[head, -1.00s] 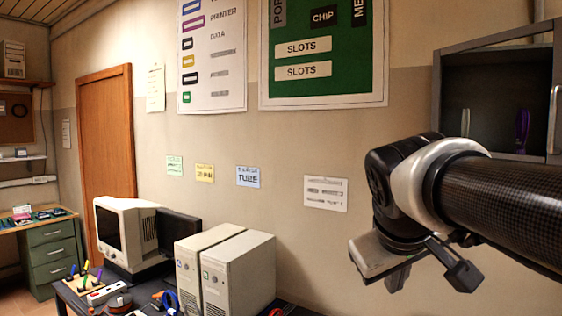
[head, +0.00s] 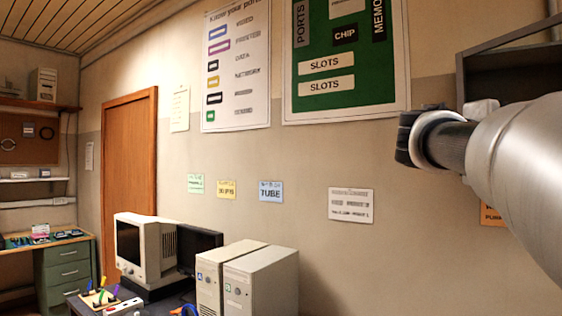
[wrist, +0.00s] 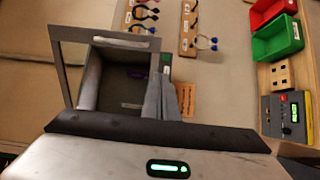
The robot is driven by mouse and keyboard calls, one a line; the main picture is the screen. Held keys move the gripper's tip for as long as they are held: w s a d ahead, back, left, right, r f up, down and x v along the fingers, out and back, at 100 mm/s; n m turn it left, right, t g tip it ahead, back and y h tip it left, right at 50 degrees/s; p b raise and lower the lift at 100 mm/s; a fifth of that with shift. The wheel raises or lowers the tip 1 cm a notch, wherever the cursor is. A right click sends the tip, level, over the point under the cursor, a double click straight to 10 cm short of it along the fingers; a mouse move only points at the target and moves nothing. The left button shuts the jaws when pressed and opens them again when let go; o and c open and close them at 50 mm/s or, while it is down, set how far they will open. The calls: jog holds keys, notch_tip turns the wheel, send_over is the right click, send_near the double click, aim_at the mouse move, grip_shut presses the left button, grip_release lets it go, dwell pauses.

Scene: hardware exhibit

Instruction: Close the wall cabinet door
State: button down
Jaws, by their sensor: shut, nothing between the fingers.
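The grey wall cabinet (head: 490,60) is at the right edge of the head view, largely covered by my arm. My gripper (wrist: 163,98) is shut and empty, in front of the cabinet's lower right side in the picture. I cannot tell whether it touches the cabinet. In the head view my gripper is not clearly visible.
A desk with a monitor (head: 142,250) and beige computer towers (head: 262,284) stands below. Posters (head: 237,70) hang on the wall. The wrist view shows a hook board (wrist: 188,30), red and green bins (wrist: 277,38) and a grey device (wrist: 283,118) at right.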

jog(key=p+x, duration=0.2)
jog(key=x, duration=1.2)
jog(key=shift+s+d+r+p, duration=0.2)
jog(key=shift+r+p, duration=0.1)
jog(key=shift+p, duration=0.1)
